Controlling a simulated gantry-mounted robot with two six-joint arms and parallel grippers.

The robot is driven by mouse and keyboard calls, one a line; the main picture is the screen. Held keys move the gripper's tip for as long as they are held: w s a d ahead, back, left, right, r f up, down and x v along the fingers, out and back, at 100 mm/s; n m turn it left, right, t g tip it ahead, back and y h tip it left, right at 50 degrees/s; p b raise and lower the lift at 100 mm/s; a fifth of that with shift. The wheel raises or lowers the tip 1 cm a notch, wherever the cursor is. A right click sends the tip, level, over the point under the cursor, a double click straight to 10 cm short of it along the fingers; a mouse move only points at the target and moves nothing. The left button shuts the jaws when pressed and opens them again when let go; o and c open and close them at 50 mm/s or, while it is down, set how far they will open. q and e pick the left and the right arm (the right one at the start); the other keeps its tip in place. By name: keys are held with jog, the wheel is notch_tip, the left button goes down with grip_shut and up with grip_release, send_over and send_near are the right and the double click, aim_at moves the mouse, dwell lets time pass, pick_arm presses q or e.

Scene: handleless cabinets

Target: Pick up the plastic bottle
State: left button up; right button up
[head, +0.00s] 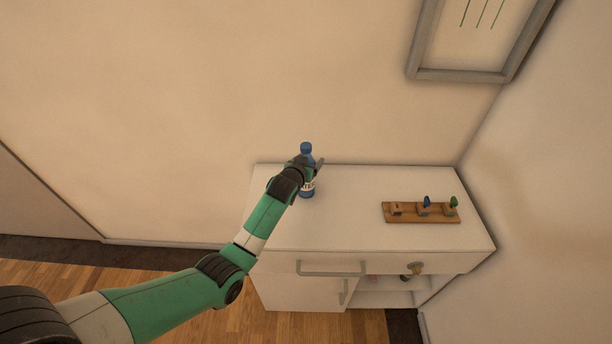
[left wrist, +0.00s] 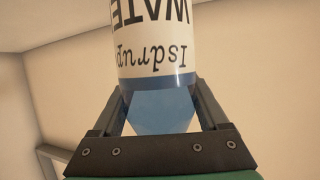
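The plastic bottle (head: 307,188) is blue with a white label and stands upright on the white cabinet's top, near its back left. My left gripper (head: 307,169) is at the bottle and partly covers its upper half in the head view. In the left wrist view the bottle (left wrist: 155,65) appears upside down, with its label lettering inverted. The left gripper's fingers (left wrist: 160,103) lie on both sides of the bottle, very close to it. Whether they press on it cannot be told. My right gripper is not in view.
The white cabinet (head: 350,235) has a bar handle and open shelves below. A wooden board with small pegs (head: 420,213) lies on its right side. The top between bottle and board is clear. A picture frame (head: 460,75) hangs above.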

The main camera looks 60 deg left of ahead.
pick_arm(q)
jog(key=c, duration=0.8)
